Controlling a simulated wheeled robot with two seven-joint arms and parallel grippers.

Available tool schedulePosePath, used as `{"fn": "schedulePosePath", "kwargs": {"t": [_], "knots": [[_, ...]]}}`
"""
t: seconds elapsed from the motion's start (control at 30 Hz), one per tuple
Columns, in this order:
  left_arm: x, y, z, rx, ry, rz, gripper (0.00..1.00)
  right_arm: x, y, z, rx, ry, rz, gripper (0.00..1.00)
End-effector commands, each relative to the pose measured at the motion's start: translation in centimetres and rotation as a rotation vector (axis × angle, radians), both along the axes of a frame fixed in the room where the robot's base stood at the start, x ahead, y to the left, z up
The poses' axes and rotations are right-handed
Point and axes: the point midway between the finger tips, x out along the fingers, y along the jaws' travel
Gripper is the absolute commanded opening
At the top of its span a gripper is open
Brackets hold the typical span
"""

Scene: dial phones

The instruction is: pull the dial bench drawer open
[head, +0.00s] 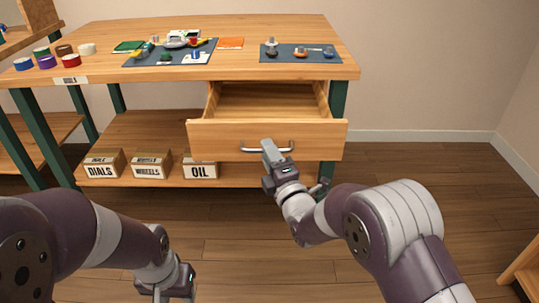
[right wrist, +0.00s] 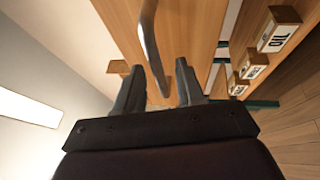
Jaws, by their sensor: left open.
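The dial bench (head: 300,68) has a wooden drawer (head: 220,140) that stands pulled out, with its inside showing empty. A curved metal handle (head: 252,150) is on the drawer front; it also shows in the right wrist view (right wrist: 150,40). My right gripper (head: 268,150) is at the middle of the handle. In the right wrist view its two fingers (right wrist: 160,85) stand apart, with the handle bar between them and a gap visible beside it. My left gripper (head: 164,290) is open and low at the bottom edge, away from the bench, its fingertips partly cut off.
Blue mats (head: 290,60) with phone parts and several tape rolls (head: 71,60) lie on the bench top. Boxes marked dials (head: 103,163), wheels (head: 151,165) and oil (head: 200,167) stand on the lower shelf. The floor (head: 420,170) right of the bench is clear.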

Motion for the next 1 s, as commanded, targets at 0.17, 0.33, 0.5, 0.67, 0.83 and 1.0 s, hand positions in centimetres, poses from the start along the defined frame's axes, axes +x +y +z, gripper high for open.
{"fn": "schedulePosePath", "kwargs": {"t": [0.17, 0.33, 0.5, 0.67, 0.83, 1.0], "knots": [[0.0, 0.0, 0.1, 0.000, 0.000, 0.000, 0.43, -0.1, 0.0, 0.0, 0.000, 0.000, 0.000, 0.38], [0.0, 0.0, 1.3, 0.000, 0.000, 0.000, 0.43, -2.7, -1.1, -0.1, -0.002, 0.004, 0.000, 0.38], [0.0, 0.0, 2.7, 0.000, 0.000, 0.000, 0.43, -7.0, -3.0, -0.9, -0.002, 0.004, 0.000, 0.38], [0.0, 0.0, 3.4, 0.000, 0.000, 0.000, 0.43, -10.1, -4.3, -1.7, -0.001, 0.003, -0.001, 0.38], [0.0, 0.0, 3.5, 0.000, 0.000, 0.000, 0.43, -11.5, -4.8, -2.1, 0.000, 0.000, 0.000, 0.38], [0.0, 0.0, 3.5, 0.000, 0.000, 0.000, 0.43, -11.6, -4.9, -2.2, 0.000, 0.000, 0.000, 0.38]]}}
